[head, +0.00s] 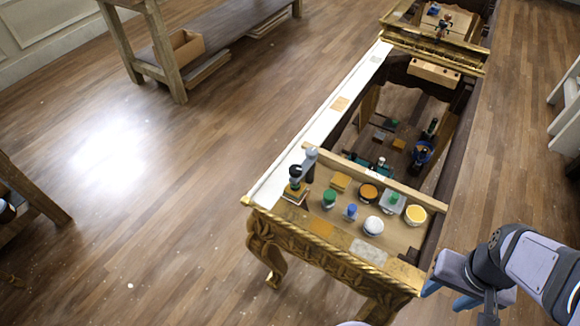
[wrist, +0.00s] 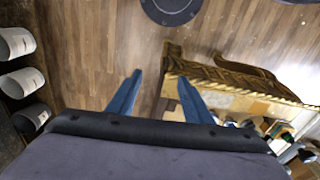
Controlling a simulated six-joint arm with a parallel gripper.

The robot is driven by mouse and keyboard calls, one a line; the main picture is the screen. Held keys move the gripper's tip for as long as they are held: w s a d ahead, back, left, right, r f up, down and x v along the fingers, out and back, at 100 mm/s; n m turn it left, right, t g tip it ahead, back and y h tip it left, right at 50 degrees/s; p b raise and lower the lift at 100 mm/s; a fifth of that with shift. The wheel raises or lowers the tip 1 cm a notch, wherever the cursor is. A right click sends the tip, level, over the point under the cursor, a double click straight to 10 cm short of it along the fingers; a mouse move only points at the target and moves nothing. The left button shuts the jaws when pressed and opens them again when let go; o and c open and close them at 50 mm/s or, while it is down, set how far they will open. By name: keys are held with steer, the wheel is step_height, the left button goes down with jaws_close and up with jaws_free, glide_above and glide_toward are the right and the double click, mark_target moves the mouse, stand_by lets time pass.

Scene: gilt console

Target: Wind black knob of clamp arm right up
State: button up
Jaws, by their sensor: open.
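A black knob (head: 296,170) stands at the left front corner of the gilt console (head: 322,229), on top of a small clamp-like piece. A grey rounded post (head: 310,158) rises close beside it; I cannot tell how the two join. My gripper (head: 447,294) is off the console's right front corner, well to the right of the knob and apart from it. I cannot make out the knob surely in the wrist view.
Several jars and knobs stand in the console's front compartment, among them a green-topped one (head: 329,198), a white one (head: 373,225) and a yellow one (head: 415,214). A wooden bar (head: 390,180) closes that compartment behind. A bench (head: 215,38) stands far left. The floor between is clear.

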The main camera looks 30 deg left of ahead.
mark_target(301, 174)
steer(key=w+f+n+t+b, duration=0.2)
steer(key=w+n+t+b, duration=0.3)
steer(key=w, duration=0.6)
steer(key=w+a+r+n+t+y+b, duration=0.1)
steer(key=w+a+n+t+y+b, duration=0.4)
steer(key=w+a+n, duration=1.35)
steer(key=s+a+r+n+g+y+b, duration=0.1)
steer(key=s+a+n+y, duration=0.1)
steer(key=a+n+y, duration=0.35)
steer(key=s+a+n+g+y+b, duration=0.1)
steer(key=s+a+n+y, duration=0.2)
steer(key=a+n, duration=0.45)
steer(key=shift+s+a+f+n+g+y+b, duration=0.4)
steer(key=shift+s+a+n+g+y+b, duration=0.4)
steer(key=shift+s+a+n+g+b, duration=1.5)
steer(key=shift+s+a+f+n+g+y+b, duration=0.4)
steer(key=shift+s+n+g+y, duration=0.6)
steer(key=shift+n, duration=2.6)
steer(key=shift+s+a+f+n+g+y+b, duration=0.45)
steer(key=shift+s+a+n+g+b, duration=1.1)
steer(key=shift+s+n, duration=1.1)
steer(key=shift+w+d+r+n, duration=0.1)
steer(key=shift+w+r+n, duration=0.05)
steer(key=shift+w+n, duration=0.15)
